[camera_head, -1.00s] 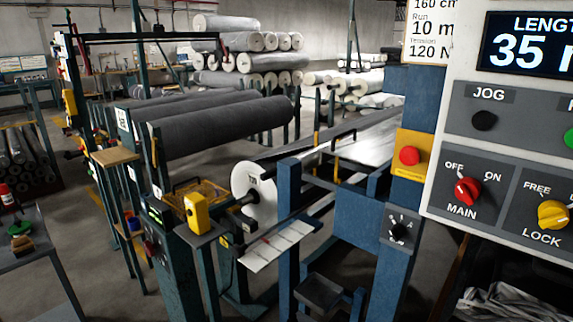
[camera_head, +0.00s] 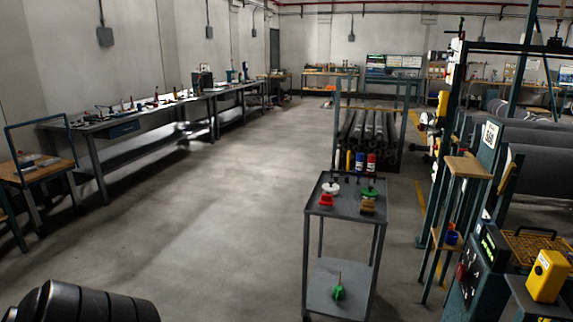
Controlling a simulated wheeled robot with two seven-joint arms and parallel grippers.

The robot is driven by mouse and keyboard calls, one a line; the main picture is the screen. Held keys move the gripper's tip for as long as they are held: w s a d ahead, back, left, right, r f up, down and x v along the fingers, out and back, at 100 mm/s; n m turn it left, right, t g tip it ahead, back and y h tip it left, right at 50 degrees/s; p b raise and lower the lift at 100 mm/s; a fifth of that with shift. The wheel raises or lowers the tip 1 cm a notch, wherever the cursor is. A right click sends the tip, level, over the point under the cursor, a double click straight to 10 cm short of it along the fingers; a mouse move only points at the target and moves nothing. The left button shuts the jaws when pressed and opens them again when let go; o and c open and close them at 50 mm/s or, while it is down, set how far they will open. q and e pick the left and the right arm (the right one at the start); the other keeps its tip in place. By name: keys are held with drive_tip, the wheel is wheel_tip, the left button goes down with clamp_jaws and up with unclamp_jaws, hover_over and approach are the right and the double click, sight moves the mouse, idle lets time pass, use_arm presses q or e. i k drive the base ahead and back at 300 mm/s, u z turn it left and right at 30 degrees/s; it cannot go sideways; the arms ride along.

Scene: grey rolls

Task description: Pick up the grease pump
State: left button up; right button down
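A small green can-like thing with a thin upright spout (camera_head: 338,291), which looks like the grease pump, stands on the lower shelf of a grey two-tier cart (camera_head: 345,211). It is small in view, so I cannot make out its details. Another green item (camera_head: 369,192) lies on the cart's top shelf, beside a red item (camera_head: 326,201), a white round item (camera_head: 331,188) and a brown block or brush (camera_head: 367,208). Neither of my grippers shows in the head view.
The machine with a yellow box (camera_head: 547,276) is at right. A workbench (camera_head: 125,122) lines the left wall. Open floor (camera_head: 215,215) lies between.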

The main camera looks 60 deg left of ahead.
sight(371, 159)
drive_tip(key=u, duration=0.05)
drive_tip(key=k, duration=0.35)
drive_tip(key=u, duration=0.4)
drive_tip(key=i, duration=1.1)
drive_tip(key=z, duration=0.5)
